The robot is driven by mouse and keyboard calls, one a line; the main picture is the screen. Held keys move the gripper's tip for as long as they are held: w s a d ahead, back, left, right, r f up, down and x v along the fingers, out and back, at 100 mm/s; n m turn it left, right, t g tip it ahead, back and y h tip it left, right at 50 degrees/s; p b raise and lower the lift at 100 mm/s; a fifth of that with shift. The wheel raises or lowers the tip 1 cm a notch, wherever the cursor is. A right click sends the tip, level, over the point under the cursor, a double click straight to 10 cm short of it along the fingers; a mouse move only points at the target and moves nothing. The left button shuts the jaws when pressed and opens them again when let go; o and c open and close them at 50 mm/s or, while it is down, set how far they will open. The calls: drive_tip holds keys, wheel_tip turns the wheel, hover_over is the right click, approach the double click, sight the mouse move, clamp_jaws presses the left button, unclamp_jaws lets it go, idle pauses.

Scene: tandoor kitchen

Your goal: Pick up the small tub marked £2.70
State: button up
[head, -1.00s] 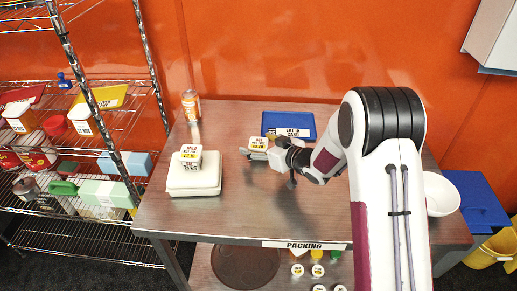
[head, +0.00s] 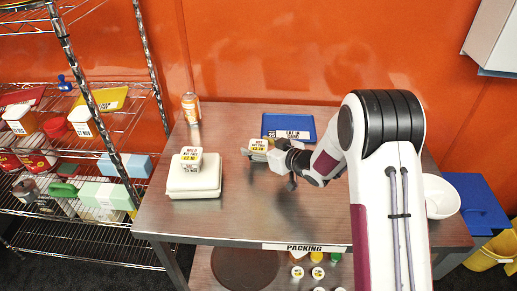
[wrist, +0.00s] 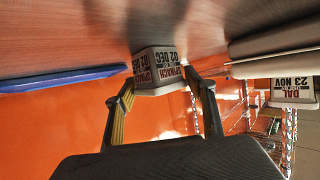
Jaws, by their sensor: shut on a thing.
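A small pale tub with a yellow price strip on its lid (head: 258,145) stands near the middle of the table. My gripper (head: 270,153) is shut on it from the right. In the wrist view this tub (wrist: 157,72) is between the two fingers and its side label reads SPINACH 02 DEC. A second small tub (head: 190,155) sits on the white scale (head: 194,182) at the left. It also shows in the wrist view (wrist: 292,92), labelled DAL 23 NOV. The prices are too small to read surely. I cannot tell whether the held tub touches the table.
A blue tray (head: 275,121) with a label card lies just behind the held tub. A clear jar (head: 190,108) stands at the back left. A white bowl (head: 439,196) is at the right edge. The table's front middle is clear. A wire shelf (head: 80,190) stands at the left.

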sight(259, 145)
drive_tip(key=shift+r, duration=0.15)
drive_tip(key=shift+r, duration=4.9)
